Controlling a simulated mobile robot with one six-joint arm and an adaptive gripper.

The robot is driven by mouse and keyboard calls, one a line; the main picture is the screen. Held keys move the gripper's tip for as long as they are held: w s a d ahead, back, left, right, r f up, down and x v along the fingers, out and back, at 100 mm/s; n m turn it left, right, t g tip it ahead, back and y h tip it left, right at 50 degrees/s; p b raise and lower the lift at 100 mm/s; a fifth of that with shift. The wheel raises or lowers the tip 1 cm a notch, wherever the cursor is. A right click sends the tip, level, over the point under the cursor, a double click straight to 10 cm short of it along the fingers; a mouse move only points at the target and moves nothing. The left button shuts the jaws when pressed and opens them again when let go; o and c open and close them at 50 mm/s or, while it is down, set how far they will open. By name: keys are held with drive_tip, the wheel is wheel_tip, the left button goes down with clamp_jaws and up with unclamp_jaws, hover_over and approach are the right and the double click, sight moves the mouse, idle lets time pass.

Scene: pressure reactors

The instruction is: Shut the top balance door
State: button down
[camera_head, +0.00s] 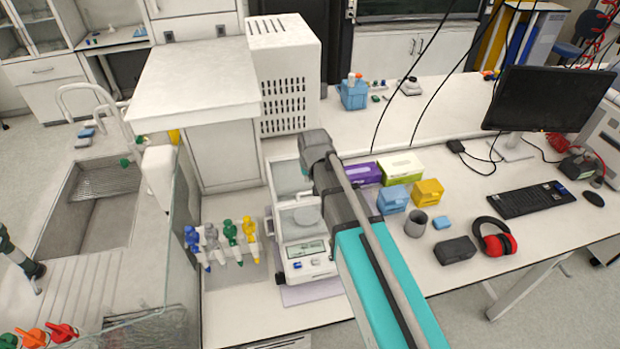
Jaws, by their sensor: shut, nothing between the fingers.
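The balance (305,247) is a white instrument with a lit display and a glass draft shield, standing on the bench left of my arm. Its round weighing pan (307,216) shows inside the shield. The shield's top is partly covered by my arm, and I cannot tell for sure how far its top door is open. My arm reaches in from the lower right over the balance's right side.
Several coloured pipettes (229,243) stand left of the balance. Purple (362,174) and green (402,168) glove boxes, blue and yellow boxes and a grey cup (415,224) stand right of my arm. A white vented cabinet (288,75) rises behind. A sink (95,215) is at left.

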drive_tip(key=p+v, duration=0.2)
drive_tip(key=shift+w+r, duration=0.1)
drive_tip(key=shift+r, duration=0.25)
drive_tip(key=p+v, duration=0.5)
drive_tip(key=shift+r, duration=0.2)
drive_tip(key=shift+d, duration=0.1)
drive_tip(key=s+d+f+m+g+b, duration=0.1)
drive_tip(key=s+d+f+b, duration=0.4)
drive_tip(key=d+f+b, duration=0.1)
drive_tip(key=s+d+f+m+g+b, duration=0.1)
drive_tip(key=s+d+f+b, duration=0.3)
drive_tip(key=d+f+b, duration=0.3)
drive_tip(key=s+d+f+m+g+h+b, duration=0.1)
drive_tip(key=s+d+f+b, duration=0.4)
drive_tip(key=f+b, duration=0.5)
drive_tip(key=shift+s+d+f, duration=0.3)
drive_tip(key=shift+d+f, duration=0.4)
drive_tip(key=shift+d, duration=0.05)
